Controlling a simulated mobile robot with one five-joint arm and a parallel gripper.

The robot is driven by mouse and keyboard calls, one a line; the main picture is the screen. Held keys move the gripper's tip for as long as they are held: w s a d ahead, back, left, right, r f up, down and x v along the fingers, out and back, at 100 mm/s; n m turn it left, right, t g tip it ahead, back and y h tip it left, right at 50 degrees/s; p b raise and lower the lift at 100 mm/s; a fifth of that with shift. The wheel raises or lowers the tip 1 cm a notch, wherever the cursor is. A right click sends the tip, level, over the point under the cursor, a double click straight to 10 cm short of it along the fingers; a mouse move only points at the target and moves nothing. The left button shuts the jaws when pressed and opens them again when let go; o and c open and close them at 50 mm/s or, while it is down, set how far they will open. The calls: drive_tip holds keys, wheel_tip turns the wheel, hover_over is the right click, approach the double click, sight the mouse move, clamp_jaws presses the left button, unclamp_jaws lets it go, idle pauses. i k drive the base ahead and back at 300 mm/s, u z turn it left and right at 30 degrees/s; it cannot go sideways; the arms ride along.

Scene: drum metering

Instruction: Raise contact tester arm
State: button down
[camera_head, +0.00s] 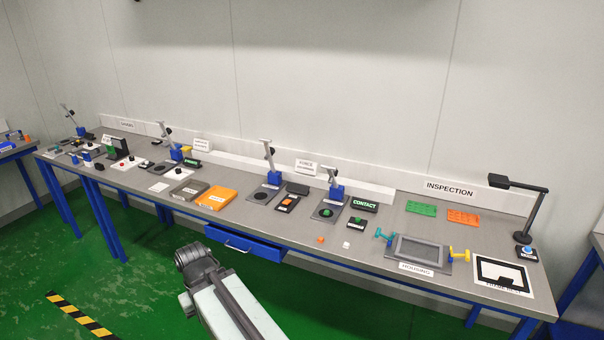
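The contact tester (331,205) is a grey plate with a dark round spot and a small green piece on it, towards the middle right of the bench. Its arm (333,175) is a light metal lever on a blue block (337,190) at the back of the plate. The lever stands up, tilted, with its free end clear of the plate. A black display reading CONTACT (364,204) in green stands just right of it. My arm's pale link and dark joint show at the bottom, well short of the bench. My gripper's fingers cannot be seen.
Similar stations with raised levers, such as the one at the force sign (269,157), stand to the left. An orange box (216,198), a grey housing fixture (417,250) and a lamp (530,215) are on the bench. A blue drawer (243,245) protrudes at the front.

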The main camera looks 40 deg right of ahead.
sight(331, 171)
drive_tip(key=u, duration=3.2)
drive_tip(key=k, duration=1.05)
drive_tip(key=z, duration=1.6)
drive_tip(key=i, duration=1)
